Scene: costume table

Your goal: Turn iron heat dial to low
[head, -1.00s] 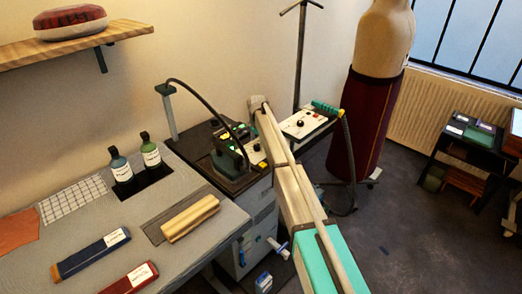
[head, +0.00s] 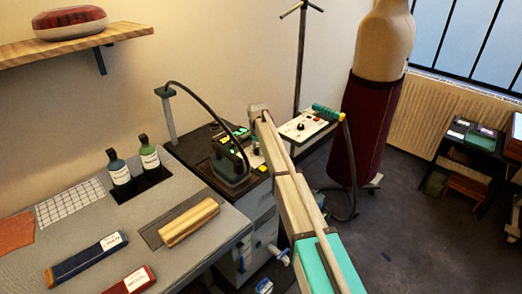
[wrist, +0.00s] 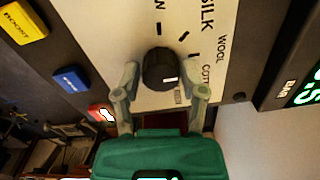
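The heat dial (wrist: 158,68) is a round black knob on a pale panel (wrist: 120,28) in the wrist view. Its white mark sits at its lower right. Short ticks and labels such as SILK, WOOL and a cut-off COT run round it; a label ending in W is above. My gripper (wrist: 165,88) has one finger on each side of the dial, with a gap visible at the right finger. At the left finger I cannot tell whether it touches. In the head view the iron station (head: 228,165) stands beside my arm's end, and my arm hides the dial.
Yellow (wrist: 24,22), blue (wrist: 71,79) and red (wrist: 101,111) buttons lie left of the panel, and a green-lit display (wrist: 300,90) lies right. The grey table (head: 100,225) holds bottles and cloth. A dress form (head: 385,60) stands behind my arm.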

